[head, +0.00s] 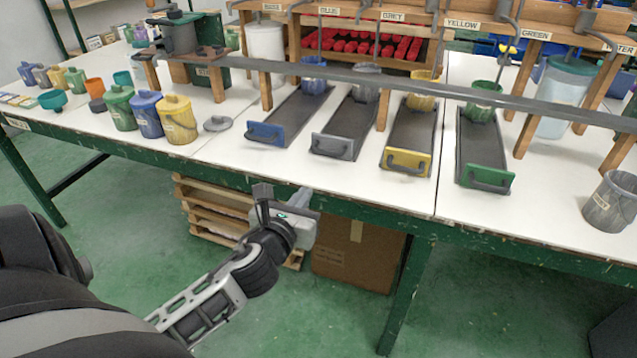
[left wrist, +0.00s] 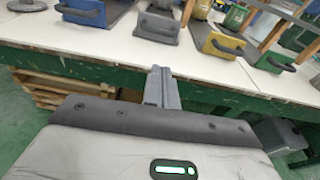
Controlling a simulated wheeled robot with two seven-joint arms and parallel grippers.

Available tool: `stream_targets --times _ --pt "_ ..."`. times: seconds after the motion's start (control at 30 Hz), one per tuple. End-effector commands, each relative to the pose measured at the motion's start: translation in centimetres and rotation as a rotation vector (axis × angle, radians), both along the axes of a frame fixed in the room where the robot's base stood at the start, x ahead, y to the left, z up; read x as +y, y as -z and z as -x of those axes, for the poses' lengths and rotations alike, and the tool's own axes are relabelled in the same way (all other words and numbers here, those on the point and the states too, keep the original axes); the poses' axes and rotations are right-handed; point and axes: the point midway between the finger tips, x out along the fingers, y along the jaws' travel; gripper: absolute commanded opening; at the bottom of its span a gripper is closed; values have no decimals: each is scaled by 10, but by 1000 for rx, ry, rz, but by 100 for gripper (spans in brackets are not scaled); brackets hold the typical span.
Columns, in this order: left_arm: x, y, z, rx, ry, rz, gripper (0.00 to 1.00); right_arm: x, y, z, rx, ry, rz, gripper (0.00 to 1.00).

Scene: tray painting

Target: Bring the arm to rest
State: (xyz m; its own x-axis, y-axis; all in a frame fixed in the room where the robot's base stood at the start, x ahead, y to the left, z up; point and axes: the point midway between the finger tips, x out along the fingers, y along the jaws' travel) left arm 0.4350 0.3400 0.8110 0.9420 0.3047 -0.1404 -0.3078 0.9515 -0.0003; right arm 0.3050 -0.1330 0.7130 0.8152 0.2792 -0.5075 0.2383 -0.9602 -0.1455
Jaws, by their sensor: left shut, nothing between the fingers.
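My left gripper (head: 263,190) is in front of the table's front edge, below the blue and grey trays, and touches nothing that I can see. In the left wrist view its fingers (left wrist: 161,88) are together and empty, pointing toward the table edge. My left arm reaches in from the lower left of the head view. My right gripper is in neither view.
The white table (head: 330,185) has a green front edge. Blue (head: 266,134), grey (head: 333,146), yellow (head: 405,162) and green (head: 485,179) handled trays stand on it. Lidded pots stand at left, a grey bucket (head: 610,203) at right. Pallets (head: 215,210) and a cardboard box (head: 355,258) are underneath.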

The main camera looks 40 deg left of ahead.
Motion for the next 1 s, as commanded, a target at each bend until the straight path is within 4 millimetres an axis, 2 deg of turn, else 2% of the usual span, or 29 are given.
stream_targets --times 0.27,0.37,0.47,0.67,0.8,0.9,1.0 --pt "-2 0 3 -1 -1 11 0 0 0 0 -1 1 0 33" --pt "-9 7 7 -3 -1 124 0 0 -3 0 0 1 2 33" --pt "-28 22 17 -10 -15 418 0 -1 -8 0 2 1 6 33" --pt "-92 61 57 -8 -196 1357 0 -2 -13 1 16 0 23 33" --pt "-138 75 88 -4 -460 2001 0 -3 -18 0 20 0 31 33" --pt "-166 79 107 -10 -680 2371 0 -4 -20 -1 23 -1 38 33" --pt "-186 80 121 -22 -880 2628 0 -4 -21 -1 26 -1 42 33"
